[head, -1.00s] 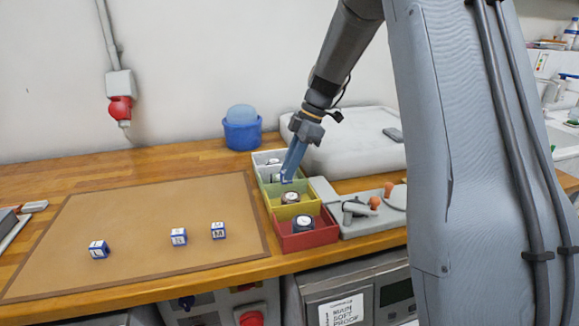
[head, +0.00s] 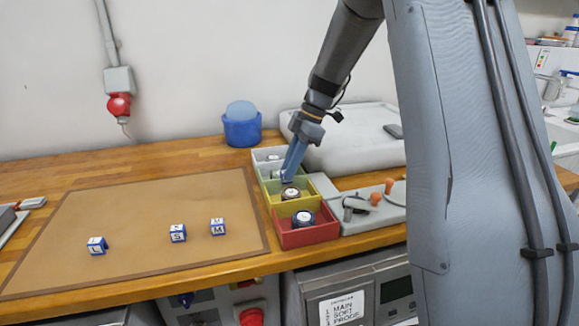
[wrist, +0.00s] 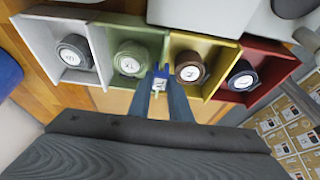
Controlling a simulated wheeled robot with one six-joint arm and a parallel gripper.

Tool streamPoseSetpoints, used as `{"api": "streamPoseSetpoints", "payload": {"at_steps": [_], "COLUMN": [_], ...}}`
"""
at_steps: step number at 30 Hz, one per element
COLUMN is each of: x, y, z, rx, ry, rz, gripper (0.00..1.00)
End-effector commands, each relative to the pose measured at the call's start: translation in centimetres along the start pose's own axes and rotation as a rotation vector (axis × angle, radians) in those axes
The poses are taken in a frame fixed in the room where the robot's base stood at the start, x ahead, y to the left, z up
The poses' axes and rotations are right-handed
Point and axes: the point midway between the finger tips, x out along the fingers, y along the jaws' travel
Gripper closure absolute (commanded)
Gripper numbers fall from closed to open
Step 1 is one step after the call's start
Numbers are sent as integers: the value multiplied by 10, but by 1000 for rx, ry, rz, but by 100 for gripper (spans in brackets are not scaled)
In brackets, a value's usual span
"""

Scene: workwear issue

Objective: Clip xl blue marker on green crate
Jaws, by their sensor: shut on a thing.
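My gripper (wrist: 158,84) is shut on the XL blue marker (wrist: 159,82), a small blue clip with a white label; its lettering is too small to read surely. In the wrist view, the marker is at the near edge of the row, close to where the green crate (wrist: 153,42) meets the yellow crate (wrist: 218,48). I cannot tell whether it touches a rim. In the head view, my gripper (head: 286,178) hides part of the green crate.
A grey crate (wrist: 36,36) and a red crate (wrist: 268,58) end the row. Blue markers lettered L (head: 97,246), S (head: 178,234) and M (head: 218,227) lie on the brown mat (head: 130,210). A blue tub (head: 241,131) stands behind. Grey fixtures flank the crates on the right.

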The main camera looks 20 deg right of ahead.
Motion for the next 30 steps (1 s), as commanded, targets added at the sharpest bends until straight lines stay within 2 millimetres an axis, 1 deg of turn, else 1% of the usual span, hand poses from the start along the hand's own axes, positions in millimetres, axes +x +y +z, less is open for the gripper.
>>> {"api": "streamPoseSetpoints", "payload": {"at_steps": [9, 10, 12, 14, 20, 21, 23, 30], "x": [2, 2, 2, 2, 2, 2, 2, 2], "y": [0, 0, 0, 0, 0, 0, 0, 0], "z": [1, 1, 1, 1, 1, 1, 1, 1], "rx": [0, 0, 0, 0, 0, 0, 0, 0], "ry": [0, 0, 0, 0, 0, 0, 0, 0], "rz": [0, 0, 0, 0, 0, 0, 0, 0], "gripper": [100, 81, 69, 60, 60, 54, 45, 45]}}
